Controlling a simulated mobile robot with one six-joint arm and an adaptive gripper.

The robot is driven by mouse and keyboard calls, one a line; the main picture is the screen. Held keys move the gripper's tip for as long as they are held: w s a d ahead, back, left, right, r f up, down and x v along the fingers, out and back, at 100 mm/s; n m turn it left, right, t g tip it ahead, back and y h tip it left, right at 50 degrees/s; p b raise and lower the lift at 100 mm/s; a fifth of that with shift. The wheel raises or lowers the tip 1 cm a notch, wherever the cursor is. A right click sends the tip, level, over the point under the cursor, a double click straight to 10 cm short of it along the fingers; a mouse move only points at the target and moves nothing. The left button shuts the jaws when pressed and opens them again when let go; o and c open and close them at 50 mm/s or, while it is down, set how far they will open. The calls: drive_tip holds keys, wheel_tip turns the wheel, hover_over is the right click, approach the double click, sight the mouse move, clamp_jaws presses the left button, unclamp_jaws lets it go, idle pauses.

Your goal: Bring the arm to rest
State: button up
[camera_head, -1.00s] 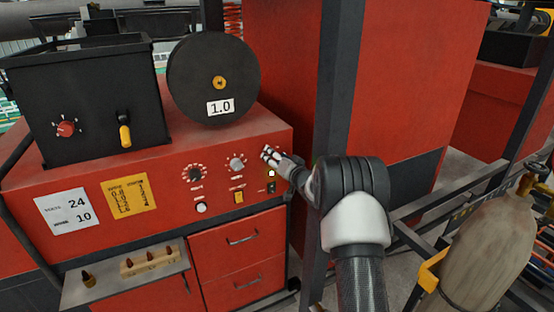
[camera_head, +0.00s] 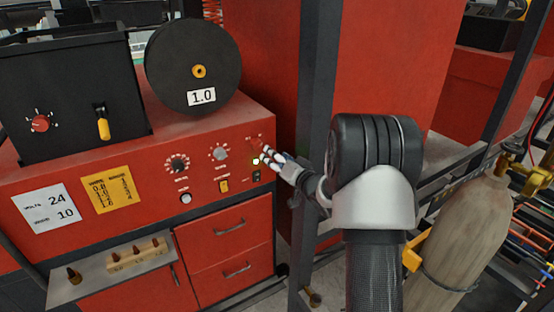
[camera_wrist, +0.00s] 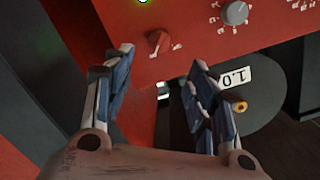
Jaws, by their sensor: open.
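My gripper (camera_head: 266,157) is open and empty in front of the upper right of the red machine's control panel (camera_head: 150,190). Its two fingers stand apart in the wrist view (camera_wrist: 162,62), with a red knob (camera_wrist: 158,42) beyond the gap between them. In the head view the red knob (camera_head: 256,143) shows just above the fingertips. Nothing is between the fingers, and no contact with the panel can be made out. My arm is bent, with its white and black joint low at right of centre.
A grey knob (camera_head: 219,153), a black knob (camera_head: 178,164) and a yellow switch (camera_head: 224,186) sit left of my gripper. A black spool (camera_head: 193,66) stands on the machine. A dark post (camera_head: 318,120) rises close behind my arm. A gas cylinder (camera_head: 462,240) stands at right.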

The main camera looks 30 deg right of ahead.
idle(0.4)
drive_tip(key=s+a+f+n+g+b, duration=0.2)
drive_tip(key=s+a+f+g+b, duration=0.2)
drive_tip(key=s, duration=1)
drive_tip(key=s+a+f+n+g+b, duration=0.2)
drive_tip(key=s+a+f+g+b, duration=0.2)
drive_tip(key=s+a+f+b, duration=0.4)
drive_tip(key=s+a+f+n+g+b, duration=0.2)
drive_tip(key=s+a+b, duration=0.8)
drive_tip(key=s, duration=1)
wheel_tip(320, 180, down, 4)
drive_tip(key=shift+s+a+r+n+g+h, duration=0.1)
drive_tip(key=shift+s+a+n+g+h, duration=0.3)
drive_tip(key=shift+g, duration=0.7)
drive_tip(key=shift+w+a, duration=0.1)
drive_tip(key=shift+w, duration=0.05)
